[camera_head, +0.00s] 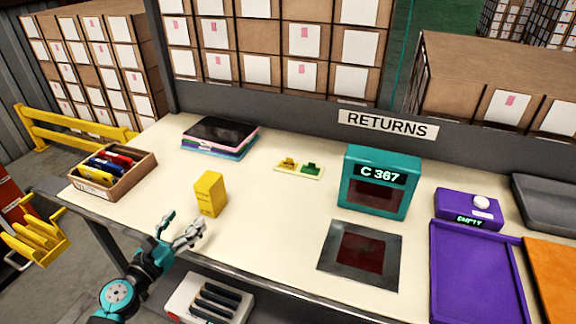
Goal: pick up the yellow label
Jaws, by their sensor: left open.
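A yellow block (210,194) stands upright at the table's front left. My left gripper (186,228) is open and empty at the front edge, just in front of the yellow block and apart from it. The card is farther back and to the right. My right gripper is out of view.
A box of coloured items (113,172) and a stack of folders (220,137) stand on the left. A teal C 367 device (381,181), a dark square plate (360,256), a purple EMPTY unit (467,210) and a purple tray (477,275) occupy the right. The middle of the table (270,215) is clear.

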